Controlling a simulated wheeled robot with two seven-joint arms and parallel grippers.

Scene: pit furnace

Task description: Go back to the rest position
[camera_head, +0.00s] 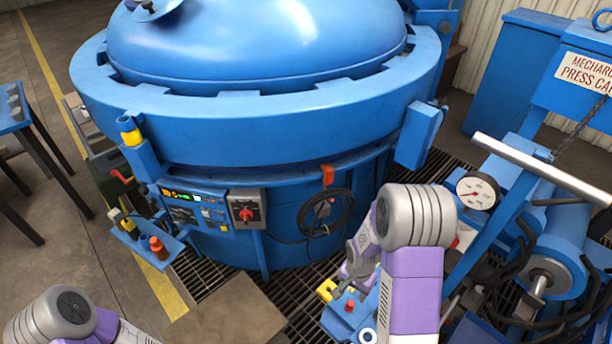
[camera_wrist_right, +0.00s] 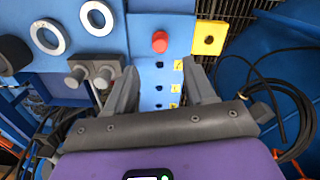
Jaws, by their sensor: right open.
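My right arm reaches forward at the lower right of the head view. Its gripper (camera_head: 346,286) is partly hidden by my own arm. In the right wrist view the gripper (camera_wrist_right: 162,82) has its two grey fingers apart, with nothing held between them. Beyond and between the fingers is a blue panel (camera_wrist_right: 152,45) with a red button (camera_wrist_right: 159,42) and several small yellow labels. The panel also shows in the head view (camera_head: 336,318). I cannot tell how far the fingertips are from it. Only part of my left arm shows at the bottom left; its gripper is out of view.
A large blue pit furnace (camera_head: 255,125) fills the middle, with a control box (camera_head: 197,205) and coiled black cable (camera_head: 325,214). A blue press cart (camera_head: 570,235) stands close on the right. Grey knobs (camera_wrist_right: 88,75) and a yellow block (camera_wrist_right: 208,38) flank the fingers. Floor lies open at left.

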